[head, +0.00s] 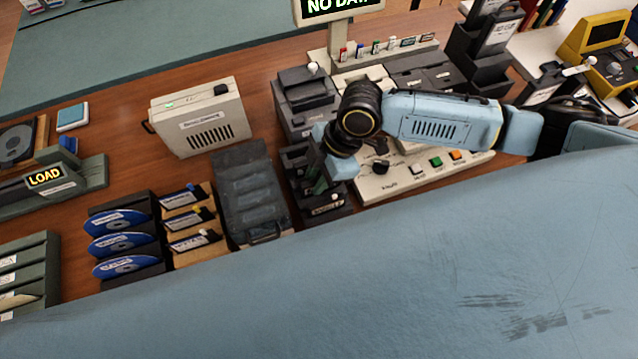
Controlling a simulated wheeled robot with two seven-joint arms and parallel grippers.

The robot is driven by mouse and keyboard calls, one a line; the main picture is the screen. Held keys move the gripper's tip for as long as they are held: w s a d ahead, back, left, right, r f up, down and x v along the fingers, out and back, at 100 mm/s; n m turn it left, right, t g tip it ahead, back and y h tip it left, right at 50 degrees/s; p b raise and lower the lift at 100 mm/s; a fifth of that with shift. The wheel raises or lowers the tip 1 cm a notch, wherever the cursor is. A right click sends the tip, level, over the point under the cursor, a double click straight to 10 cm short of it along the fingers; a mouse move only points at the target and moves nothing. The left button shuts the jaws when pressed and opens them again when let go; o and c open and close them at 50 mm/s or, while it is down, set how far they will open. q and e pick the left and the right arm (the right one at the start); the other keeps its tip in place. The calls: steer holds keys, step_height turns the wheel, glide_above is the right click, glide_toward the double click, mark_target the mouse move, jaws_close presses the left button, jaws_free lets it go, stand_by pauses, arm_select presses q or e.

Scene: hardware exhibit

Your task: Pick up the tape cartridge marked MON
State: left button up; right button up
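My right gripper (325,168) points down over a dark rack (298,155) left of the white control panel. Its fingers are partly hidden by its own wrist and are dark against the rack, so I cannot tell whether they are open or hold anything. Dark pieces with white labels, one at the rack's front (327,209), sit below it; their lettering is too small to read. Several small labelled pieces (190,218) stand in a tan holder at the left. I cannot make out MON on any label. My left gripper is not in view.
A control panel (375,187) with coloured buttons stands right of the rack. A dark lidded case (250,190), blue discs (122,243) and a beige box (200,118) are to the left. A sign (330,8) stands behind. My own blue surface covers the lower picture.

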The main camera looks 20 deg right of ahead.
jaws_close()
